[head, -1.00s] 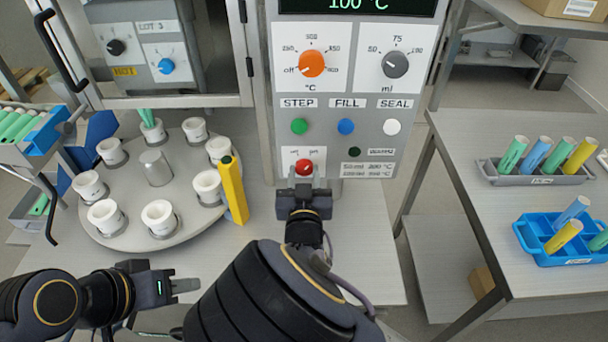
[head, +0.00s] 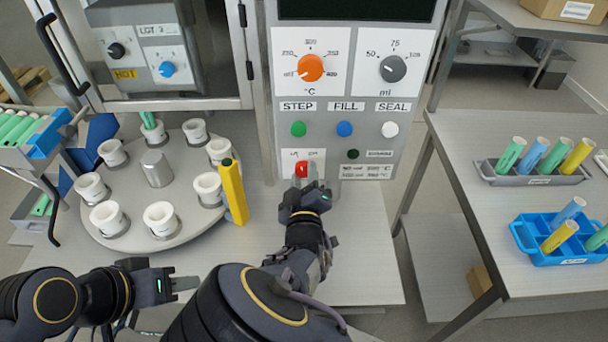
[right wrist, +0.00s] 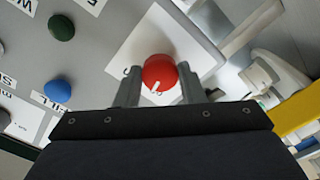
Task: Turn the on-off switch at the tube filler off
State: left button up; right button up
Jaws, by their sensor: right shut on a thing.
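The red on-off switch (head: 302,168) is a round knob on a white plate low on the tube filler's grey panel (head: 345,150). My right gripper (head: 306,182) is at the switch and shut on it. In the right wrist view the red knob (right wrist: 159,73) sits between the two fingers (right wrist: 158,86), its white mark pointing down and slightly left. The display (head: 355,8) above the dials is dark. My left gripper (head: 185,284) is over the front left of the table, with no object seen in it; its finger gap is unclear.
A round carousel (head: 130,235) with several white cups stands left of the panel. Green, blue and white buttons sit above the switch. Tube racks (head: 570,258) stand on the right table.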

jog(key=shift+n, duration=1.3)
jog(key=o, duration=1)
